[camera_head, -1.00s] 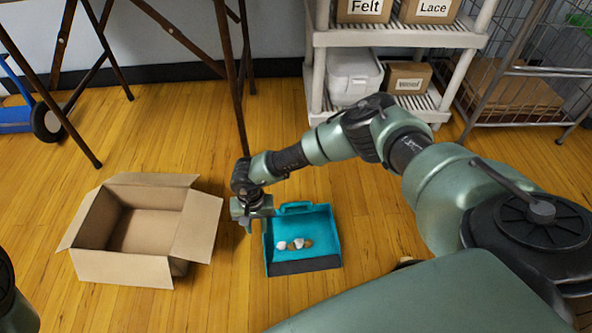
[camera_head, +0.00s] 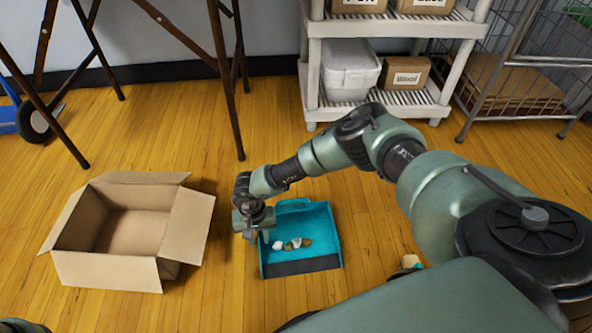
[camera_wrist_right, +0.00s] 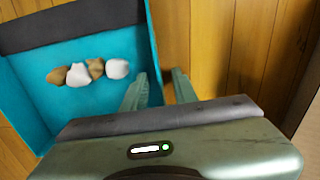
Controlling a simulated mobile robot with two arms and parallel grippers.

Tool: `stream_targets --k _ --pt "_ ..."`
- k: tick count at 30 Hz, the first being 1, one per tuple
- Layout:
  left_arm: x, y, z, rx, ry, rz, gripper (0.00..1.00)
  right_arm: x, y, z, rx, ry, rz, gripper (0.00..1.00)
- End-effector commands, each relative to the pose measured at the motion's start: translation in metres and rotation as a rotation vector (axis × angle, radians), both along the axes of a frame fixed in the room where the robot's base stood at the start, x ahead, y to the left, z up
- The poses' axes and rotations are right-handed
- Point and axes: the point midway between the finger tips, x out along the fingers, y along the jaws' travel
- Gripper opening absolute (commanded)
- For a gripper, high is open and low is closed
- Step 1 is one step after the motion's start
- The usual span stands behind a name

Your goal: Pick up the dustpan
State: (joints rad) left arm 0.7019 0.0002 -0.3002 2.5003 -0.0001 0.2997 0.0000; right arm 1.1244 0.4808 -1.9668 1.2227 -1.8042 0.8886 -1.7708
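The teal dustpan (camera_head: 318,218) lies on the wood floor, its dark front lip toward me and its handle at the far side. Several small white and brown lumps (camera_head: 292,244) lie in it. My right gripper (camera_head: 250,236) points down at the pan's left side wall. In the right wrist view the gripper (camera_wrist_right: 158,88) is open, with the dustpan's wall (camera_wrist_right: 153,50) between its fingers: one finger over the inside, one outside. I cannot tell whether either finger touches the wall. My left gripper does not show.
An open cardboard box (camera_head: 125,270) stands on the floor to the left. A white shelf (camera_head: 310,85) with boxes and a wire cage (camera_head: 520,70) stand behind. Dark table legs (camera_head: 228,90) rise at the back left.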

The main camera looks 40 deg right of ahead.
Motion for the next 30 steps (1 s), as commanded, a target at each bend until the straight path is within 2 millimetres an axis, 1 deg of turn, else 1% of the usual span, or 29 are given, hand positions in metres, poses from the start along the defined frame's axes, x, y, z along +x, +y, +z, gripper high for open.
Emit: stream_targets --k 1,2,3,4,5,30 --pt "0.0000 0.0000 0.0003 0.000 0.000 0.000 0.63 0.0000 0.0002 0.0003 0.000 0.000 0.000 0.28" --pt "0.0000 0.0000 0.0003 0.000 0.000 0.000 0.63 -0.0001 0.0003 0.0004 0.000 0.000 0.000 0.23" --pt "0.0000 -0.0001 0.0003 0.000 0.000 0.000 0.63 0.0000 0.0004 0.0004 0.000 0.000 0.000 0.12" --pt "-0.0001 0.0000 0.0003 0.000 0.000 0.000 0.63 0.0000 0.0004 0.0004 0.000 0.000 0.000 0.03" --pt "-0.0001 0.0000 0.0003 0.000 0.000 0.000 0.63 0.0000 0.0004 0.0004 0.000 0.000 0.000 0.00" --pt "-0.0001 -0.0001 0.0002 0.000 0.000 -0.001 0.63 0.0000 0.0002 0.0004 0.000 0.000 -0.001 0.00"
